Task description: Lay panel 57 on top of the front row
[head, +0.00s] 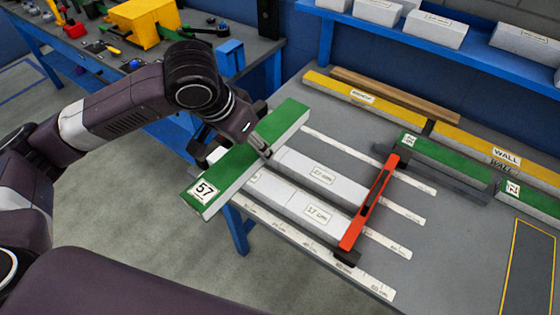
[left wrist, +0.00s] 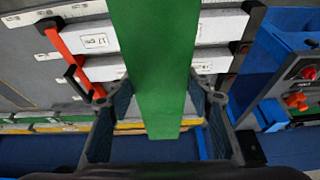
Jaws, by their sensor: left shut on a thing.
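Panel 57 (head: 240,167) is a long board with a green top, pale sides and a "57" label at its near end. My left gripper (head: 234,148) is shut on it near its middle. In the left wrist view the panel (left wrist: 152,70) runs between the two fingers of my left gripper (left wrist: 160,98). The panel lies crosswise over the left ends of two pale blocks marked "17 cm", a rear one (head: 300,167) and a front one (head: 297,203). I cannot tell whether it touches them. My right gripper is not in view.
A red bar (head: 370,203) stands across the blocks' right ends. Green-topped panels (head: 445,160) and a yellow "WALL" strip (head: 480,148) lie farther back right. White ruler strips (head: 360,278) mark the grey table. A blue shelf (head: 430,38) with white blocks is behind.

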